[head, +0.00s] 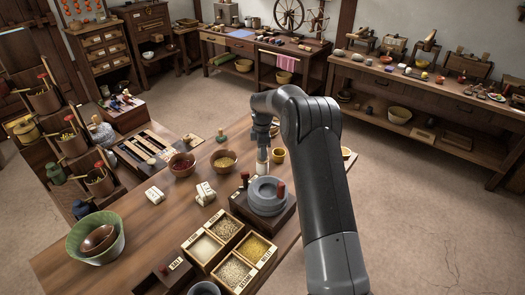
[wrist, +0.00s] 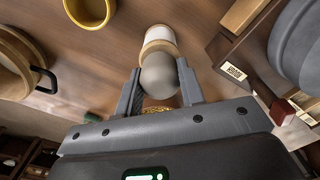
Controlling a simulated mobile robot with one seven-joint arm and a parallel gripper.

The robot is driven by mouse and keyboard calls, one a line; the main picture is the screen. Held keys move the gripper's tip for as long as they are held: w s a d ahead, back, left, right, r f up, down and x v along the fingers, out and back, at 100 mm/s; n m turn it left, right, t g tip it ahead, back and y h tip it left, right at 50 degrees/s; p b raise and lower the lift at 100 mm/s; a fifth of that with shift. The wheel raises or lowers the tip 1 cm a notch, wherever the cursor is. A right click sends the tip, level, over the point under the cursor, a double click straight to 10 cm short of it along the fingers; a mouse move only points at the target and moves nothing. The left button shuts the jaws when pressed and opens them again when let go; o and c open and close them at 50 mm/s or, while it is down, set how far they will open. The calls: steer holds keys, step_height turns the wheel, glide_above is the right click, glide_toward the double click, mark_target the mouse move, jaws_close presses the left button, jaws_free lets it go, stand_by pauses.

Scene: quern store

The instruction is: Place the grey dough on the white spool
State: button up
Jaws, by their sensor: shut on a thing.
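The grey dough (wrist: 160,78) is a smooth ball between the two fingers of my gripper (wrist: 161,88) in the wrist view. My gripper is shut on it. The white spool (wrist: 157,36), with a pale wooden end, is right beyond the dough in the wrist view. The dough overlaps that end; I cannot tell whether they touch. In the head view my gripper (head: 263,152) is just above the white spool (head: 262,168), which stands on the wooden table behind the quern. The dough is hard to make out there.
The grey stone quern (head: 268,196) on its wooden base stands close in front of the spool. A yellow cup (head: 278,155) is close to its right. Bowls (head: 224,160) stand to the left. A compartment tray of grain (head: 230,248) is nearer the front.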

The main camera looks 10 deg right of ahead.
steer(key=shift+f, duration=0.2)
steer(key=o, duration=1)
